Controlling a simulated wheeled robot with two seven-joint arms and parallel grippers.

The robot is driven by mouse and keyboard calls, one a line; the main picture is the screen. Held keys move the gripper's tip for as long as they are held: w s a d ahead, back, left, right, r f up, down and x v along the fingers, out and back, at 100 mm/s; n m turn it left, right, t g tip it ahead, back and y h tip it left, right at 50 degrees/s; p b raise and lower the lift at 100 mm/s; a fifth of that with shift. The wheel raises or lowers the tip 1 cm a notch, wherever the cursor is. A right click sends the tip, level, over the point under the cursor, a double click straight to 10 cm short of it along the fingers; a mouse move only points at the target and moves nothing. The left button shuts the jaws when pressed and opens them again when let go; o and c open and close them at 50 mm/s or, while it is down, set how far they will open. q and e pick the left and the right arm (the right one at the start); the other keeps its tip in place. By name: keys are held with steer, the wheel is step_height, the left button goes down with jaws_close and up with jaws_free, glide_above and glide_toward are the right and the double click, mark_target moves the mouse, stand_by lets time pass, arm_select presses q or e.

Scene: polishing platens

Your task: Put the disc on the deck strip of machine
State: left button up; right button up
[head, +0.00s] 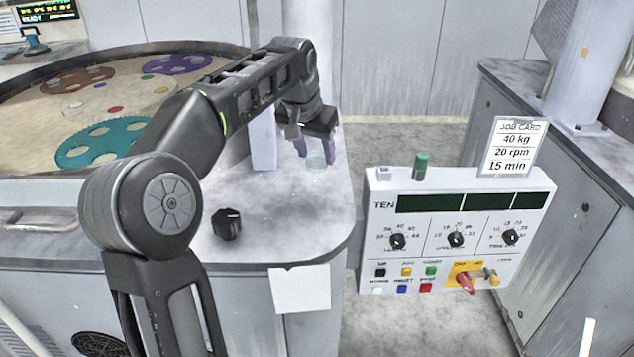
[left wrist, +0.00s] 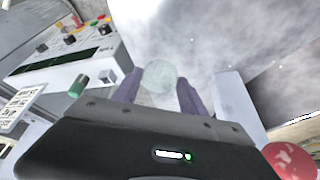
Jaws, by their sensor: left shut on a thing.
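My left gripper (head: 315,148) is over the grey deck strip (head: 290,215) of the machine, near its far right part. Its purple fingers are closed around a pale greenish, translucent disc (head: 316,160). In the left wrist view the disc (left wrist: 159,76) sits between the two purple fingertips (left wrist: 157,88), with the grey deck beyond it. I cannot tell whether the disc touches the deck. My right gripper is not in view.
A black knob (head: 227,224) stands on the deck. A pale upright block (head: 262,140) is just left of the gripper. The round platen with coloured carriers (head: 100,142) lies left. A control panel (head: 458,235) with a job card (head: 512,147) stands right.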

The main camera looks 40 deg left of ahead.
mark_target(315, 166)
arm_select(q)
step_height(315, 166, down, 5)
steer(key=shift+r, duration=0.1)
steer(key=shift+f, duration=1.9)
steer(key=shift+f, duration=0.1)
steer(key=shift+f, duration=0.15)
steer(key=o, duration=1.5)
steer(key=shift+c, duration=0.2)
